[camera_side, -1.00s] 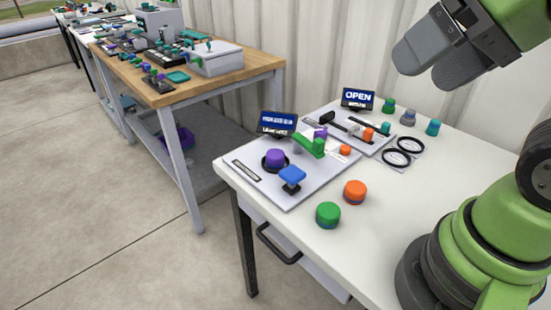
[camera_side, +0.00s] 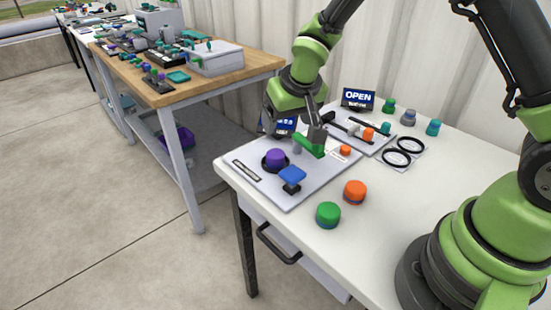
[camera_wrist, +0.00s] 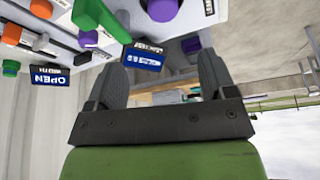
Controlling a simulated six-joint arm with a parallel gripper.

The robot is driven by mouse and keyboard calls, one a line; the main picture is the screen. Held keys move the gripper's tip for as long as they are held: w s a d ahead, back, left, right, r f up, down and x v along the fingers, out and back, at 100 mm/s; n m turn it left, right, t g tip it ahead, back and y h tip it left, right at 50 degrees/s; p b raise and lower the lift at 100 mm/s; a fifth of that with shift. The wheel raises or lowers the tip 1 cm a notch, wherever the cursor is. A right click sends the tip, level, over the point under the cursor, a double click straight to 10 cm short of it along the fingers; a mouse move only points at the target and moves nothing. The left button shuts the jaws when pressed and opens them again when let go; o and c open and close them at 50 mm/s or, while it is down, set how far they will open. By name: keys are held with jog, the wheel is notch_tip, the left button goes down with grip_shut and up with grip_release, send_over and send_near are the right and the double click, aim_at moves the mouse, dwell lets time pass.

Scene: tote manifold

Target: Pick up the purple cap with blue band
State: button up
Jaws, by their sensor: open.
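The purple cap (camera_side: 275,157) sits upright in a black ring on the left panel. In this view I cannot make out a blue band on it. A purple round part at the top edge of the wrist view (camera_wrist: 162,8) appears to be the same cap, partly cut off. My gripper (camera_side: 292,126) is above the rear of that panel, behind the cap and close to the green lever. In the wrist view its two fingers (camera_wrist: 162,76) stand wide apart with nothing held between them.
The panel (camera_side: 238,162) also carries a green lever (camera_side: 308,146) and a blue knob (camera_side: 292,175). A small display (camera_side: 284,126) stands behind it. Orange (camera_side: 354,192) and green (camera_side: 328,215) caps stand on the table in front. Black rings (camera_side: 397,158) lie right.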

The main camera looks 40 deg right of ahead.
aim_at(275, 153)
jog(key=x, duration=1.1)
jog(key=shift+a+f, duration=0.3)
jog(key=shift+f, duration=0.1)
jog(key=c, duration=1)
